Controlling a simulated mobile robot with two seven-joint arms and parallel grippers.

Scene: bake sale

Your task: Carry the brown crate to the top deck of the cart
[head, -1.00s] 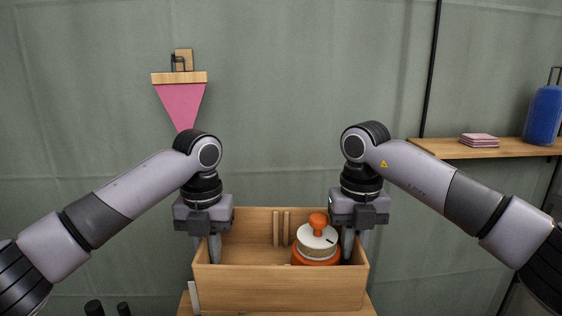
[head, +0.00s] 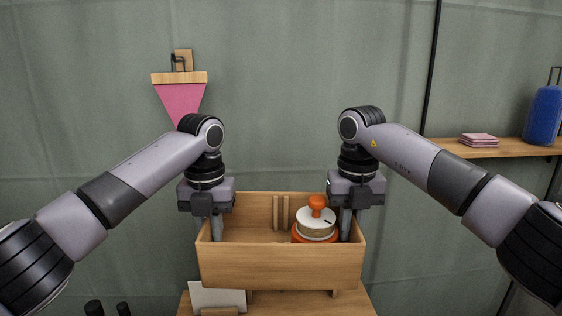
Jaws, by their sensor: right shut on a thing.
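The brown crate (head: 280,268) is a light wooden open box in the middle of the head view, held level above a wooden surface. Inside it, at the right, stands an orange and white round thing with an orange knob (head: 317,222). My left gripper (head: 216,230) points down at the crate's left wall and my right gripper (head: 346,226) points down at its right wall. Both grip the end walls; the fingertips are partly hidden inside the crate. The cart's top deck cannot be made out for certain.
Below the crate is a wooden surface (head: 270,305) with a white card (head: 216,297) at its left. A wall shelf (head: 480,150) at the right holds pink folded cloths (head: 478,139) and a blue bottle (head: 543,115). A pink pennant (head: 180,100) hangs on the curtain behind.

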